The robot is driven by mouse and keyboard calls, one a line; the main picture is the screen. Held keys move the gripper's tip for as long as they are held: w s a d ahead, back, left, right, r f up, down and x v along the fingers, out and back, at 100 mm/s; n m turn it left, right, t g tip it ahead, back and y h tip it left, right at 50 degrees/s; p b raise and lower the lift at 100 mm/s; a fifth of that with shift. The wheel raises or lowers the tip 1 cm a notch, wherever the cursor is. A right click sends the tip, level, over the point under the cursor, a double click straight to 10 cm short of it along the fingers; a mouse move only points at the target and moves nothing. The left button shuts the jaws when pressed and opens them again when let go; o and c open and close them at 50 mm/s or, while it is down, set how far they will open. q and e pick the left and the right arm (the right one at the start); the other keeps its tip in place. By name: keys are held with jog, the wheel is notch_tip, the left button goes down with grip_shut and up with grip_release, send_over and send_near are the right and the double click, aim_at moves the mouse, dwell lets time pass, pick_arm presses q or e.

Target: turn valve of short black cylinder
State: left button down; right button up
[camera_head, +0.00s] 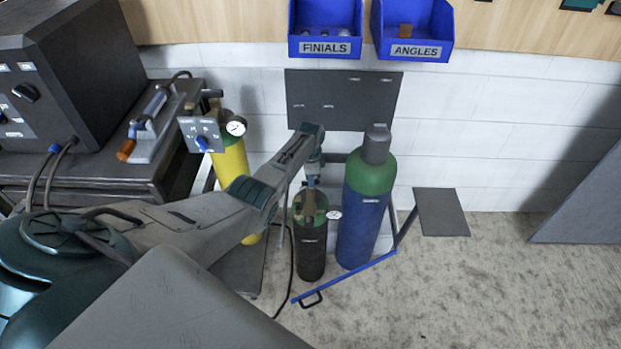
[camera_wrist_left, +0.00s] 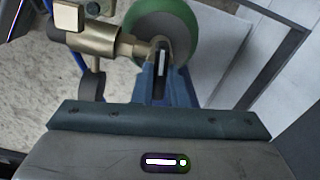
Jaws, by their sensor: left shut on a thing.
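The short black cylinder (camera_head: 312,258) stands upright on the floor at the middle, with a green shoulder, a brass valve on top and a round white gauge (camera_head: 333,215) at its right. My left arm reaches over from the left. My left gripper (camera_head: 309,188) points down at the top of this cylinder and is shut on its valve. The fingers and arm hide part of the valve. In the left wrist view, the brass valve fitting (camera_wrist_left: 105,43) shows beside the closed fingers (camera_wrist_left: 161,72). My right gripper is out of view.
A tall blue cylinder (camera_head: 361,225) with a green shoulder and grey cap stands close on the right. A yellow cylinder (camera_head: 231,165) with a regulator is at the left. A blue bar (camera_head: 345,279) crosses low in front. Open floor lies to the right.

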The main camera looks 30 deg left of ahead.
pick_arm(q)
jog(key=shift+m, duration=1)
jog(key=c, duration=1.5)
grip_release()
jog(key=shift+o, duration=0.2)
jog(key=shift+r, duration=0.55)
notch_tip(320, 180, up, 10)
jog(key=shift+f, duration=0.15)
